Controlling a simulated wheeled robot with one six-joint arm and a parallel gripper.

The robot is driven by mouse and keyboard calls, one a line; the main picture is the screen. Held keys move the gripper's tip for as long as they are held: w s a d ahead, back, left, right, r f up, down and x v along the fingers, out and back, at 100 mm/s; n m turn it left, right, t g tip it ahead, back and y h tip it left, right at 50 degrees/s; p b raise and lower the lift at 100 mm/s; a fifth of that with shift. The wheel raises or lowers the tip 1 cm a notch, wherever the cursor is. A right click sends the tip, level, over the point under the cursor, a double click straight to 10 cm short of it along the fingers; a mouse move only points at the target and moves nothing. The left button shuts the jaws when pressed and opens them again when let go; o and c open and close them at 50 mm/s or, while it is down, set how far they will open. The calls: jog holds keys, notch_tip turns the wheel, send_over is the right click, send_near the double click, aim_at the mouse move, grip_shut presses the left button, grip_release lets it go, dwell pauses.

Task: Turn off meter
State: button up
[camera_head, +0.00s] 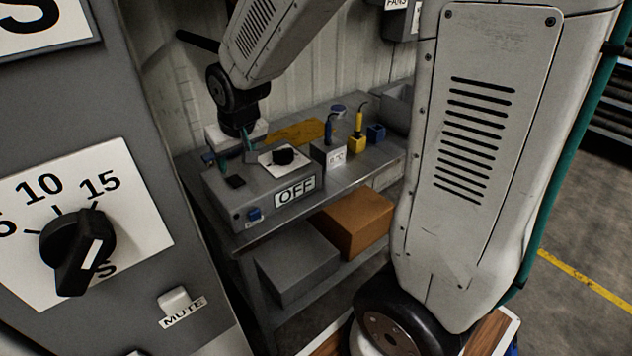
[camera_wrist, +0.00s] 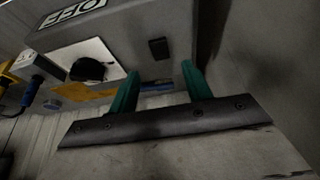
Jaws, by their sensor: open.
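The meter looks to be the grey box (camera_head: 228,203) on the bench, with a white "OFF" label (camera_head: 296,191) on its front. On its top are a black knob (camera_head: 283,157) on a white plate and a small black rocker switch (camera_head: 235,181). My gripper (camera_head: 228,157) is above the box's back left part, open and empty, with green fingers apart. In the wrist view the picture is upside down; the black switch (camera_wrist: 158,48) lies just beyond the gap between the fingertips (camera_wrist: 160,70). The knob (camera_wrist: 88,70) is left of the fingers. No contact is visible.
A small white-labelled box (camera_head: 328,152) and yellow and blue tools (camera_head: 357,135) stand to the right on the bench. A brown box (camera_head: 354,222) and grey box (camera_head: 297,262) sit on the lower shelf. A grey panel with a dial (camera_head: 80,245) is near at left.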

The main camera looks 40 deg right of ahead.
jog(key=s+r+g, duration=0.2)
jog(key=s+r, duration=0.2)
jog(key=s, duration=0.8)
jog(key=s+r+g, duration=0.2)
jog(key=s+r, duration=0.2)
jog(key=s, duration=0.9)
jog(key=shift+s+d+r, duration=0.2)
jog(key=shift+d, duration=0.2)
jog(key=shift+s+r+t, duration=0.3)
jog(key=shift+s+r, duration=0.45)
jog(key=shift+r, duration=0.05)
